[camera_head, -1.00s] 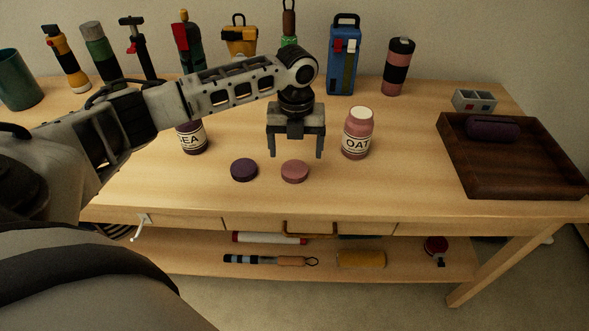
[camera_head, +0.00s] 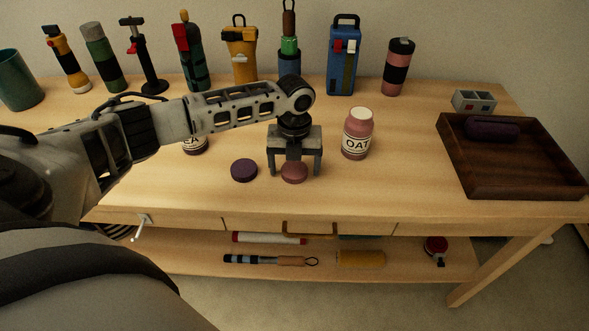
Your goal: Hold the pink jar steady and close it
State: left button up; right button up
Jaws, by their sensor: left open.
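The pink jar (camera_head: 357,135), labelled "OAT", stands upright and lidless on the table, right of my left gripper. A pink lid (camera_head: 294,173) lies flat on the table. My left gripper (camera_head: 294,174) points down over the pink lid with its open fingers on either side of it; I cannot tell whether they touch it. A dark purple lid (camera_head: 244,170) lies just left of it. A second jar (camera_head: 195,143), its label ending in "EA", is mostly hidden behind my left arm. My right gripper is not in view.
Several bottles, flasks and tools line the back of the table, including a blue box-shaped container (camera_head: 343,60). A dark wooden tray (camera_head: 470,180) with a purple roll (camera_head: 492,129) lies at the right. The table (camera_head: 400,190) is clear between jar and tray.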

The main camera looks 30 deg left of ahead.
aim_at(295, 169)
pick_arm(q)
jog(key=shift+c, duration=0.3)
jog(key=c, duration=1)
jog(key=shift+o, duration=0.2)
jog(key=shift+r, duration=0.15)
jog(key=shift+r, duration=0.3)
notch_tip(295, 169, up, 2)
jog(key=shift+w+r, duration=0.1)
jog(key=s+d+r, duration=0.3)
jog(key=s+r, duration=0.2)
jog(key=s, duration=0.1)
jog(key=s+d+r+p, duration=0.1)
jog(key=s+d+r, duration=0.2)
jog(key=s+r, duration=0.2)
jog(key=shift+s+d, duration=0.25)
jog(key=shift+s, duration=0.6)
